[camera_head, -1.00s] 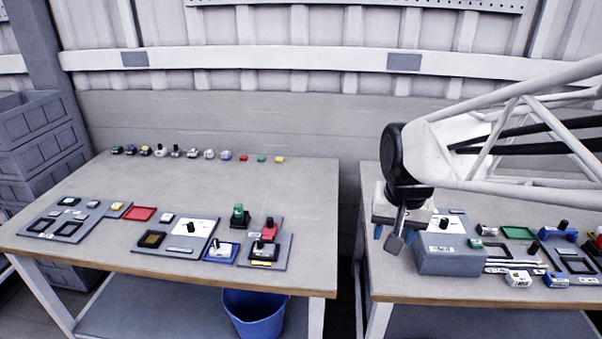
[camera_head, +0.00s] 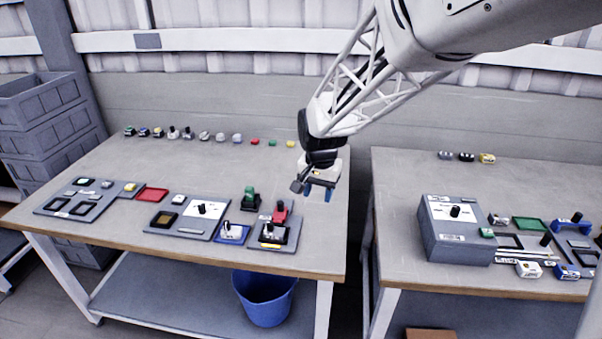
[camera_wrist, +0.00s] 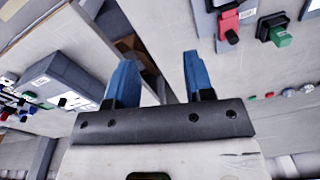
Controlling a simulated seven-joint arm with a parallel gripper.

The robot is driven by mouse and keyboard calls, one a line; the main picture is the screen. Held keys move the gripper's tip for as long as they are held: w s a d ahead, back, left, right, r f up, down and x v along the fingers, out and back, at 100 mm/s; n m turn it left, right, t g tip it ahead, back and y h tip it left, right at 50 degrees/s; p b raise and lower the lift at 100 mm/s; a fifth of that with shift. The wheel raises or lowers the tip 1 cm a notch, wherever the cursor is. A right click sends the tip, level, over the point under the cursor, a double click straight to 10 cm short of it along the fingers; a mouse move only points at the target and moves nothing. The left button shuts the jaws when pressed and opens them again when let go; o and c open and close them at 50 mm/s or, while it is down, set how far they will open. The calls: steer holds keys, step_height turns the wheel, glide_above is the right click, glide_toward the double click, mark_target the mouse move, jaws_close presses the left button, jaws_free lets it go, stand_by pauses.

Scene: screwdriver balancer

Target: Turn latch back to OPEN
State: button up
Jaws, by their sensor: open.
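My gripper (camera_head: 318,193) hangs above the right end of the left table, its blue fingers apart and empty. In the wrist view the fingers (camera_wrist: 160,72) also stand apart with nothing between them. A black knob (camera_head: 455,211) sits on the white plate of a grey box (camera_head: 450,250) on the right table; the box also shows at the left of the wrist view (camera_wrist: 55,80). Another black knob (camera_head: 202,208) sits on a white plate on the left table. A red part with a black handle (camera_head: 281,212) stands near my gripper. I cannot read which part is the latch.
A green part (camera_head: 250,198) and a blue-based fixture (camera_head: 231,232) stand near the left table's front edge. Small parts line its back. A blue bucket (camera_head: 265,300) is below. A gap separates the two tables.

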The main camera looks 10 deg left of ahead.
glide_above(270, 222)
steer(key=shift+m+g, duration=0.4)
step_height(270, 222, down, 11)
steer(key=shift+s+f, duration=0.1)
steer(key=shift+f, duration=0.1)
steer(key=shift+f, duration=0.15)
steer(key=shift+f, duration=3.75)
jaws_close()
